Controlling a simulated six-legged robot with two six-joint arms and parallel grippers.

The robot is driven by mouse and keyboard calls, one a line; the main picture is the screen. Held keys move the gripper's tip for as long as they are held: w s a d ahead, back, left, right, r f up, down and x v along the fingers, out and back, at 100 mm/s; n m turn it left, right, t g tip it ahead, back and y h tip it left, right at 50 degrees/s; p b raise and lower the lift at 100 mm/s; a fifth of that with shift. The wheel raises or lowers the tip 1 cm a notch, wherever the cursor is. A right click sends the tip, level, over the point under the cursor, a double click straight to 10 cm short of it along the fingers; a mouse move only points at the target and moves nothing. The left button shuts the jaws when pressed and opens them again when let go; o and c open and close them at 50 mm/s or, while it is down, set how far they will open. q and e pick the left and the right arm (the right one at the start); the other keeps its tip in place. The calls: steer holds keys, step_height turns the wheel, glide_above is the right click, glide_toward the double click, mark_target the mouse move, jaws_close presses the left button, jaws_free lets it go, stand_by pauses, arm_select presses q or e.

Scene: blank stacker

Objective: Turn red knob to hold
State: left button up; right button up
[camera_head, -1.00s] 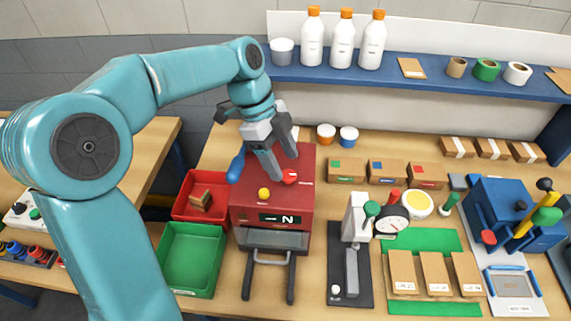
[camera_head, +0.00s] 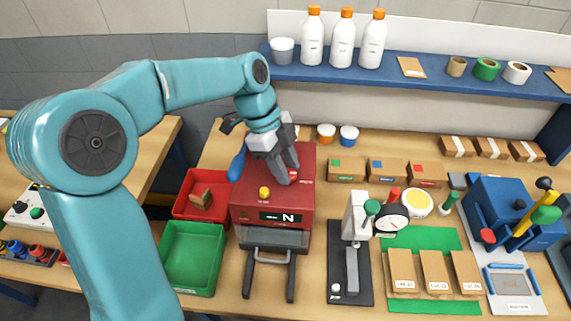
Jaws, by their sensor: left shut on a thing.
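The red knob (camera_head: 294,175) sits on top of the red machine (camera_head: 271,199), right of a yellow button (camera_head: 265,192). My left gripper (camera_head: 288,177) reaches down onto the machine's top from behind and is shut on the red knob, whose left part it hides. The knob's pointer and its setting cannot be made out. A small display (camera_head: 284,217) on the machine's front shows a white N. A blue-handled lever (camera_head: 237,165) stands at the machine's left side. My right gripper is not in view.
A red bin (camera_head: 183,205) and a green bin (camera_head: 192,258) stand left of the machine. A blue shelf (camera_head: 420,77) with white bottles runs behind.

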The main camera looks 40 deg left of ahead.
arm_select(q)
steer(key=n+b, duration=0.1)
steer(key=n+t+b, duration=0.1)
steer(key=n+b, duration=0.1)
steer(key=shift+s+f+n+y+b, duration=0.15)
steer(key=shift+f+n+y+b, duration=0.15)
steer(key=shift+n+b, duration=0.1)
steer(key=n+b, duration=0.1)
steer(key=n, duration=0.1)
steer(key=n+t+y+b, duration=0.1)
steer(key=n, duration=0.1)
steer(key=shift+s+d+r+n+t, duration=0.15)
steer(key=shift+d+n+t, duration=0.05)
steer(key=shift+n+t, duration=0.1)
steer(key=n, duration=0.2)
steer(key=n+y+b, duration=0.1)
steer(key=n, duration=0.1)
steer(key=shift+s+d+t+y, duration=0.1)
steer(key=shift+d+t+y, duration=0.1)
steer(key=shift+t+y, duration=0.15)
steer(key=n+y, duration=0.1)
steer(key=n, duration=0.1)
steer(key=n+b, duration=0.1)
steer(key=n, duration=0.2)
steer(key=shift+d+y, duration=0.15)
steer(key=shift+y, duration=0.2)
steer(key=shift+r+n, duration=0.1)
steer(key=shift+n, duration=0.2)
steer(key=o, duration=1)
steer(key=shift+o, duration=0.2)
